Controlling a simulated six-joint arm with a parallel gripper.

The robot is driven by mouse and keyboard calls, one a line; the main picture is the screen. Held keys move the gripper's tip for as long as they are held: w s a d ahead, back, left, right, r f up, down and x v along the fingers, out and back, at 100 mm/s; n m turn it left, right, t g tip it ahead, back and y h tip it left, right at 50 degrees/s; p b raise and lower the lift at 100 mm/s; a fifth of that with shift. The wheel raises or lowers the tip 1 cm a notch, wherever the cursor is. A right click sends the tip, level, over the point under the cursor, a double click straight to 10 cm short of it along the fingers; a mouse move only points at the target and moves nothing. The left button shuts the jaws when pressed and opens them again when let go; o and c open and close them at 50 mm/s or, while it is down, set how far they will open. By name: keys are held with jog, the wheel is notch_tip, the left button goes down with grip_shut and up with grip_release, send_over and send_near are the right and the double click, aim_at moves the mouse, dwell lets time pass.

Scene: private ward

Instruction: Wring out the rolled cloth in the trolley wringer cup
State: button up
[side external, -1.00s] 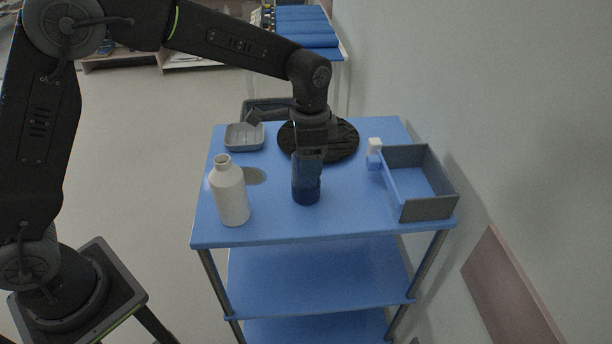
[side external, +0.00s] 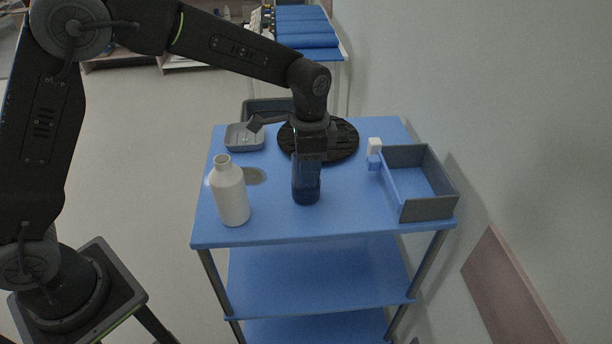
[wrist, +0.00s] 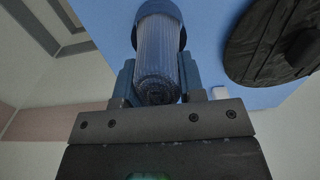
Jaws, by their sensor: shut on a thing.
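The dark blue wringer cup (side external: 306,194) stands upright on the trolley's blue top (side external: 345,212). My gripper (side external: 307,170) points straight down over the cup, its fingers at the cup's mouth. In the wrist view, the ribbed, grey-blue rolled cloth (wrist: 157,50) lies between the two fingers of my gripper (wrist: 158,78), which is shut on it. The cloth's far end goes into the cup (wrist: 168,9), so its lower part is hidden. In the side view the gripper hides most of the cloth.
A white bottle (side external: 230,196) stands left of the cup. A grey dish (side external: 243,145) and a round black lid-like disc (side external: 340,150) lie behind. A grey-walled blue box (side external: 428,205) and a small white-and-blue item (side external: 374,150) are at right. The front of the top is clear.

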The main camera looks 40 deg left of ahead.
grip_shut()
jog(key=shift+r, duration=0.1)
jog(key=shift+r, duration=3.9)
jog(key=w+a+n, duration=0.3)
jog(key=a+n, duration=0.2)
jog(key=a, duration=0.8)
jog(key=w+a+n, duration=0.2)
jog(key=a+n, duration=0.2)
jog(key=a, duration=0.8)
notch_tip(320, 180, down, 6)
